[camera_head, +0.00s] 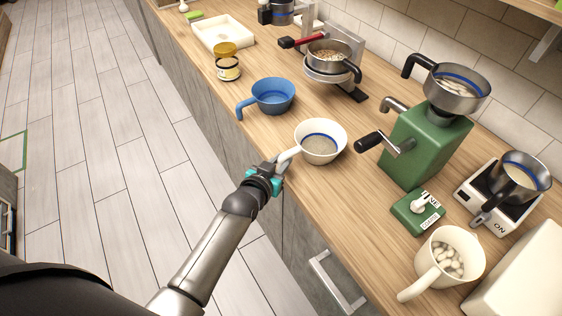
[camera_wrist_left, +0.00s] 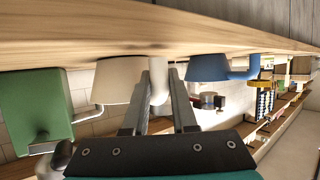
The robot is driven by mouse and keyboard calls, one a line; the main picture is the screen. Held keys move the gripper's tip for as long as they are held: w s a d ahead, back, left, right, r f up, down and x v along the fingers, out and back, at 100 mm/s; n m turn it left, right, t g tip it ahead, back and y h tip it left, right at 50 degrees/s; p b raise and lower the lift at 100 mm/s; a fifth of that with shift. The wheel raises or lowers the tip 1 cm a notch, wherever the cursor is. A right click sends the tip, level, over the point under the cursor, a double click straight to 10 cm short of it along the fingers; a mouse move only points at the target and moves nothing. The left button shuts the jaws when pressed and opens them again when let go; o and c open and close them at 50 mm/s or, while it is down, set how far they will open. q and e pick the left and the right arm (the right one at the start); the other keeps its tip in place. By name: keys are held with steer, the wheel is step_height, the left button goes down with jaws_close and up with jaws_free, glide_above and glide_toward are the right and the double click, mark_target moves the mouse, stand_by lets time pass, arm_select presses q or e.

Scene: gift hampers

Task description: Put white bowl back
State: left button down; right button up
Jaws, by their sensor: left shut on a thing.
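The white bowl (camera_head: 320,143) has a side handle and a blue line inside around a pale fill. It is at the middle of the wooden counter, upright or nearly so. My left gripper (camera_head: 285,161) is shut on its handle, at the bowl's left side near the counter's front edge. In the left wrist view, which is upside down, the white bowl (camera_wrist_left: 117,82) shows with its handle between the two fingers (camera_wrist_left: 158,88). The bowl is at or very near the counter top; I cannot tell if it touches. My right gripper is not in view.
A blue bowl (camera_head: 273,97) stands just behind the white bowl. A green mill (camera_head: 425,142) with a crank stands to its right. A steel pan (camera_head: 330,57) sits farther back. A cream mug (camera_head: 449,257) and a scale (camera_head: 497,197) are at the near right. Bare counter lies around the white bowl.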

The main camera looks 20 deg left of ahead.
arm_select(q)
steer(key=c, duration=1.2)
jaws_free()
steer(key=shift+f, duration=0.15)
steer(key=o, duration=0.5)
steer(key=shift+r, duration=0.25)
steer(key=shift+s, duration=0.35)
steer(key=p+v, duration=0.2)
steer(key=v, duration=0.9)
steer(key=shift+s+r, duration=0.1)
steer(key=shift+r, duration=0.1)
